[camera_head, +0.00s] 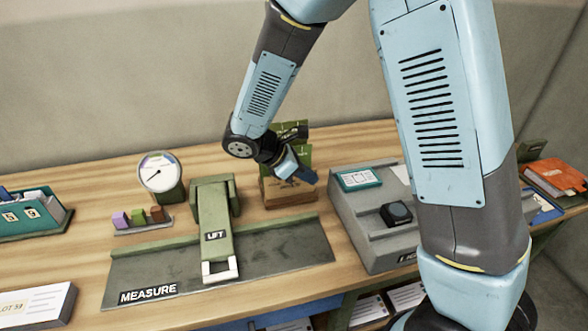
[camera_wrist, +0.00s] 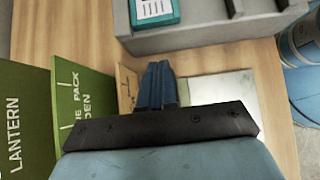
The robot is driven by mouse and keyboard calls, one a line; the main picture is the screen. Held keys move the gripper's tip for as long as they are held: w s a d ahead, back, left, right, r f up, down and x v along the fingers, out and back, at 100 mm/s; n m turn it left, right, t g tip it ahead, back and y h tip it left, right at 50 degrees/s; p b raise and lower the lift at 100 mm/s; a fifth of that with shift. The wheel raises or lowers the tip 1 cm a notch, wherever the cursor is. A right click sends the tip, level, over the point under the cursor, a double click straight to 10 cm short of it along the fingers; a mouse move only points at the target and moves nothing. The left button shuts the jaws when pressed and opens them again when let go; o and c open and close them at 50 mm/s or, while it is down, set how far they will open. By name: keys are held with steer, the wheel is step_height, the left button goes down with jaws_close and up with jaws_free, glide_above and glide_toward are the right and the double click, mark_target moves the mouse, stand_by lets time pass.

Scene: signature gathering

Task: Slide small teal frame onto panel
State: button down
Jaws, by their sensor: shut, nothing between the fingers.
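The small teal frame (camera_head: 359,180) lies on top of the grey sloped box, around a white printed face. It also shows at the top edge of the wrist view (camera_wrist: 154,12), partly cut off. My gripper (camera_head: 306,177) is shut and empty, in front of the green boards and to the left of the teal frame, apart from it. In the wrist view its closed fingers (camera_wrist: 158,72) point toward the grey box. I cannot tell which surface is the panel; a pale card (camera_head: 401,173) lies on the box right of the frame, partly hidden by my arm.
The grey box (camera_head: 372,241) carries a dark knob (camera_head: 397,213). Green boards (camera_head: 305,156) stand in a wooden holder (camera_head: 287,196) close to my gripper. A measuring plate (camera_head: 269,259) with a green lift arm (camera_head: 213,215) and a dial (camera_head: 160,172) are left.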

mark_target(340, 183)
steer(key=d, duration=0.1)
steer(key=d+f, duration=0.1)
steer(key=d, duration=0.1)
steer(key=w+d+f, duration=0.1)
steer(key=shift+w+d+f, duration=0.1)
steer(key=shift+d, duration=0.2)
steer(key=shift+w+d, duration=0.25)
steer(key=shift+d, duration=0.5)
steer(key=shift+w, duration=0.15)
